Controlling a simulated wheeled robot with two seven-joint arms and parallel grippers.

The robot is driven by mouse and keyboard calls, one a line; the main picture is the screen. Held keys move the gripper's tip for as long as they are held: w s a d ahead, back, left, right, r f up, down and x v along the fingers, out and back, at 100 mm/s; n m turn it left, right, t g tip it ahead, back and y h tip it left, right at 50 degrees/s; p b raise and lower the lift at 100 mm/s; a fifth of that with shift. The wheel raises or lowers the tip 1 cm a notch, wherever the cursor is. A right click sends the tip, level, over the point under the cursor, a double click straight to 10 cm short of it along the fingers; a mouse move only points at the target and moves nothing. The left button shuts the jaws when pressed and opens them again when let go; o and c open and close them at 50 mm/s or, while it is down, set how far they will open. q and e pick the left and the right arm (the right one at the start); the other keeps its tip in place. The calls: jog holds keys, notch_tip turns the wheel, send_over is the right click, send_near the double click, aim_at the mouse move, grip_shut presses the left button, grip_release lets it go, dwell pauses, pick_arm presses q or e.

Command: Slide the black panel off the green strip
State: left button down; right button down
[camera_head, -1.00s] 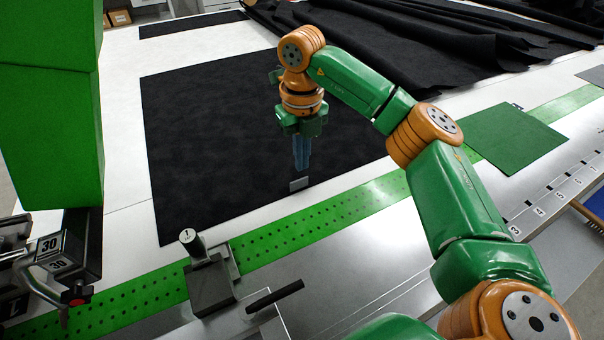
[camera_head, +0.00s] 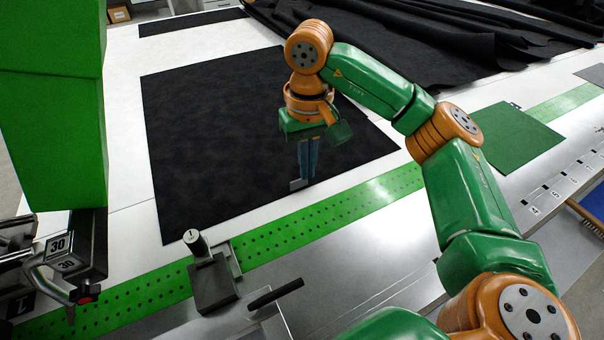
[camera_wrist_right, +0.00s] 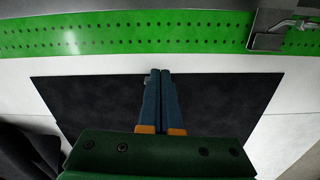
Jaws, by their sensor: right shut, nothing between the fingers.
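The black panel (camera_head: 220,150) lies flat on the white table in the head view. The green strip (camera_head: 270,233) with rows of dark holes runs diagonally along the panel's near side. In the right wrist view a white band shows between the panel (camera_wrist_right: 225,100) and the strip (camera_wrist_right: 130,35). My right gripper (camera_head: 303,184) is shut and empty, pointing down by the panel's near edge. Its blue fingers (camera_wrist_right: 160,72) overlap that edge in the wrist view. I cannot tell whether they touch the panel. A small grey piece shows at the fingertips. My left gripper is not in view.
A dark clamp block with a post (camera_head: 212,285) stands on the strip. A tall green housing (camera_head: 55,130) and a bracket marked 30 (camera_head: 75,262) stand at left. A green square sheet (camera_head: 510,138) lies at right. Bunched black fabric (camera_head: 400,45) covers the back.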

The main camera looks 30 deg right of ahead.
notch_tip(320, 180, down, 9)
jog(key=shift+r+p, duration=0.1)
jog(key=shift+p, duration=0.65)
jog(key=w, duration=0.1)
jog(key=w+p, duration=0.1)
jog(key=w, duration=0.1)
jog(key=shift+w+d+p, duration=0.15)
jog(key=shift+d+p, duration=0.15)
jog(key=shift+w+f, duration=0.2)
jog(key=shift+w, duration=0.15)
